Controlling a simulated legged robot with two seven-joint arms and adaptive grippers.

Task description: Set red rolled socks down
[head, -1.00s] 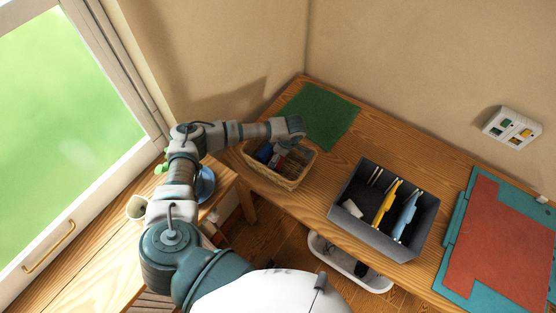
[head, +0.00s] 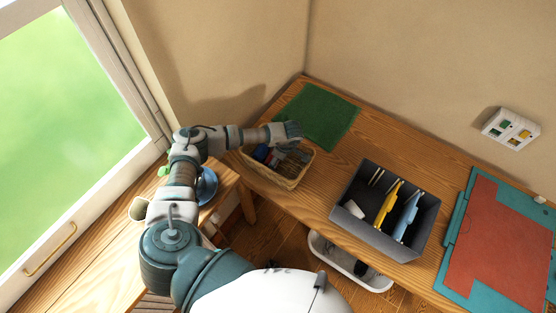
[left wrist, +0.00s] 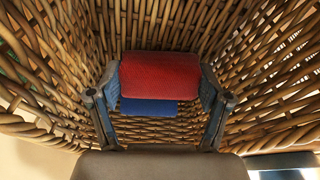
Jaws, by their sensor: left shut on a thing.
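The red rolled socks (left wrist: 160,75) show in the left wrist view, held between the two fingers of my left gripper (left wrist: 160,88). The gripper is shut on them inside the wicker basket (left wrist: 265,75), with woven walls around. A blue roll (left wrist: 150,107) shows just below the red one; I cannot tell whether they touch. In the head view my left arm reaches over the basket (head: 290,184), and the wrist hides part of its inside. My right gripper is out of view.
A green mat (head: 322,115) lies behind the basket. A grey bin (head: 372,232) with upright yellow and blue dividers stands to the right. A red and teal mat (head: 500,240) lies farther right. A white tray (head: 350,265) sits below the table. Bare wood lies between basket and bin.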

